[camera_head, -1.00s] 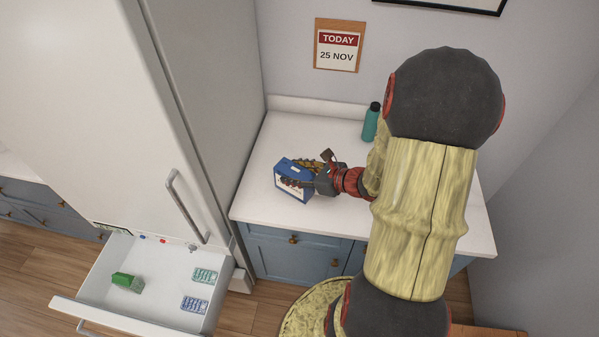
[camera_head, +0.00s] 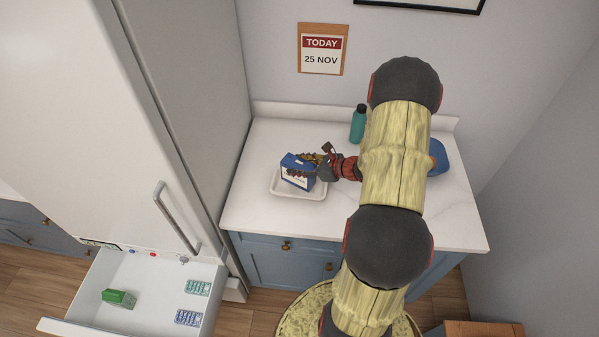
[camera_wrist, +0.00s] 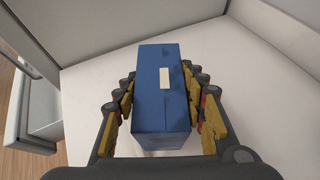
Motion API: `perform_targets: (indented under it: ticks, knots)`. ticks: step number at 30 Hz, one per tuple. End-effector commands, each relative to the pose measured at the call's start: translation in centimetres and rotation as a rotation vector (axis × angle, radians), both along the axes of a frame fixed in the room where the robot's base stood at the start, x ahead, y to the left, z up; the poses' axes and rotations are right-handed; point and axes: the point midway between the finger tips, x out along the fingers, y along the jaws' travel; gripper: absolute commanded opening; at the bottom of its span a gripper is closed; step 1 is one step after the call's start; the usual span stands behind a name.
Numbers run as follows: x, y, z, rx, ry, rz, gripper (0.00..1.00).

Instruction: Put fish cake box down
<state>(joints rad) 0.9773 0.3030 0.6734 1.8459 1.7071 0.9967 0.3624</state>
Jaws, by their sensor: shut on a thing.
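The fish cake box (camera_head: 297,171) is blue with a white label side. My gripper (camera_head: 308,168) is shut on it, and the box is at a white tray (camera_head: 284,191) on the counter. In the wrist view the blue box (camera_wrist: 161,90) sits upright between the two fingers of my gripper (camera_wrist: 160,105), with a small pale tag on its top. I cannot tell whether the box's underside touches the tray. The box hides part of the tray.
A teal bottle (camera_head: 357,124) stands at the back of the counter (camera_head: 453,215). A blue object (camera_head: 438,158) is partly hidden behind my arm. The open fridge drawer (camera_head: 143,318) holds a green box (camera_head: 119,298) and two flat packs. The counter's left part is clear.

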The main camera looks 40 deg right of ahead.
Motion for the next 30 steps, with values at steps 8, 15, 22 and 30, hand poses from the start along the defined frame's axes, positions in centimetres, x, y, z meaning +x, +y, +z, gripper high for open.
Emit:
perform_targets:
  ticks: [8,15,22,30]
  knots:
    - [0.3,-0.6,-1.9,0.003,0.001,0.0,0.02]
    - [0.4,-0.7,-3.8,-0.001,-0.002,0.001,0.02]
    - [0.4,-0.7,-4.0,0.0,-0.002,0.0,0.02]
    - [0.3,-0.6,-4.1,0.0,0.0,0.0,0.52]
